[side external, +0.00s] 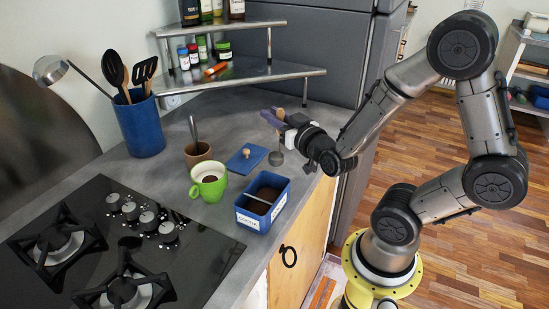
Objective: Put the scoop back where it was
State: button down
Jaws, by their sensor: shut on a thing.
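A scoop with a wooden handle and a round metal bowl (276,158) hangs upright from my gripper (274,120), bowl down. My gripper is shut on the scoop near its handle. The bowl shows just right of the blue lid; I cannot tell how high it is above the counter. A blue box labelled COCOA (253,220) stands open near the counter's front edge, with brown powder inside and a thin light bar across its opening. The blue lid (240,164) with a wooden knob lies flat behind the box.
A green mug (212,190) with white and brown contents stands left of the box. A brown cup (198,152) holds a spoon. A blue utensil crock (140,125), a black gas hob (190,255) and a two-tier corner shelf (245,77) with jars surround the work area.

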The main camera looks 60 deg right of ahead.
notch_tip(320, 180, down, 6)
dwell(0.4)
jog(key=shift+f, duration=0.1)
jog(key=c, duration=0.8)
grip_release()
jog(key=shift+o, duration=0.2)
